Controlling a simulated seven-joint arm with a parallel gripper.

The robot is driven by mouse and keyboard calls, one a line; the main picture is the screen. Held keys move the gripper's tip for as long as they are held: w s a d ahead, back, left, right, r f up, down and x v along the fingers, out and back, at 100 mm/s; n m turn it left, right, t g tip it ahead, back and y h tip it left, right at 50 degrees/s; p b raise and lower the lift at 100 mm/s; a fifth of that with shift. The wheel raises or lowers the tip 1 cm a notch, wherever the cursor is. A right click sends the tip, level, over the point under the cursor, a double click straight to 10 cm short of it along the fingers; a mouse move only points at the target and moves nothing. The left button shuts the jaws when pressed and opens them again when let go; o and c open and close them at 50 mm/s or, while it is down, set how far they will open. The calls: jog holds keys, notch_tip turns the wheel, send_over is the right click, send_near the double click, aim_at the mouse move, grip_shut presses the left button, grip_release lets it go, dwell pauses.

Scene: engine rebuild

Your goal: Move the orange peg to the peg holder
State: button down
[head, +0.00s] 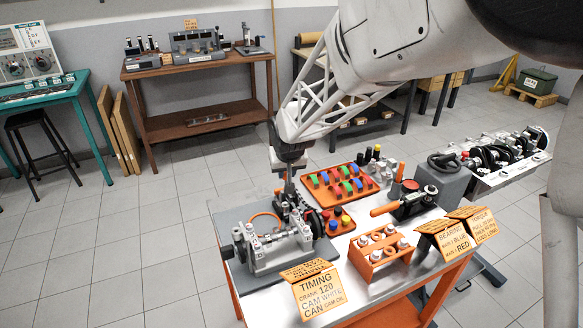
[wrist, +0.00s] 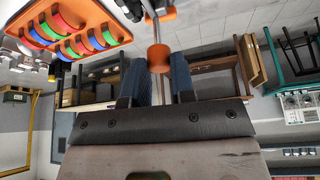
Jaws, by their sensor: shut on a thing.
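My gripper (head: 290,180) points down over the left part of the bench, beside the engine block. In the wrist view its blue-padded fingers (wrist: 158,85) are shut on the orange peg (wrist: 158,58), a short orange cylinder between the fingertips. A grey metal rod shows beyond it, leading to another orange part (wrist: 157,14) with dark pieces around it. In the head view the peg is too small to make out clearly. I cannot tell which item is the peg holder.
The grey engine block (head: 272,250) stands left on the bench (head: 345,295). An orange tray of coloured half rings (head: 362,172) lies behind. An orange rack (head: 376,270) with white-topped parts stands at the front. Signs (head: 318,290) line the front edge; a vise-like tool (head: 415,205) stands right.

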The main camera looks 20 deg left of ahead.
jog(key=w+d, duration=0.5)
jog(key=w, duration=0.8)
jog(key=w+d, duration=0.6)
jog(key=w, duration=0.7)
jog(key=w+d+f, duration=0.1)
jog(key=w+d, duration=0.5)
jog(key=w, duration=0.7)
jog(key=shift+w+d, duration=0.15)
jog(key=shift+f, duration=0.3)
jog(key=shift+f, duration=2.75)
jog(key=shift+f, duration=1.9)
